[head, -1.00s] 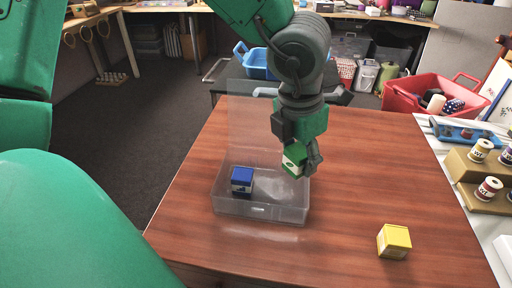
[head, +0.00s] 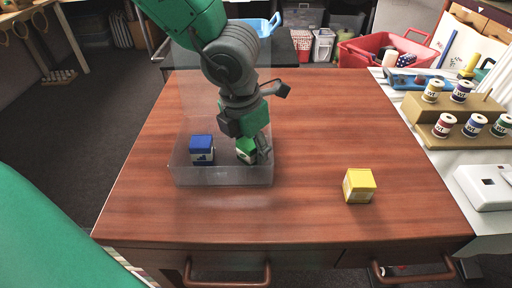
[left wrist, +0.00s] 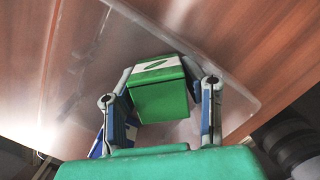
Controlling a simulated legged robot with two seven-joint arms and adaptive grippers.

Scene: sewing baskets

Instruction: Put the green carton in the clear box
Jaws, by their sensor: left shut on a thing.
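The clear box (head: 222,176) stands on the wooden table, with a blue carton (head: 201,149) in its left part. My left gripper (head: 252,152) is over the right part of the box, pointing down. It is shut on the green carton (head: 245,150), which is within the box's outline in the head view. In the left wrist view the green carton (left wrist: 160,98) sits between the two fingers, with a white band and green mark on it. Whether the carton touches the box floor cannot be told. My right gripper is not in view.
A yellow carton (head: 359,186) stands on the table right of the box. Spools on a wooden stand (head: 450,139) and a white device (head: 487,185) are on the side table at right. A red basket (head: 385,50) is behind.

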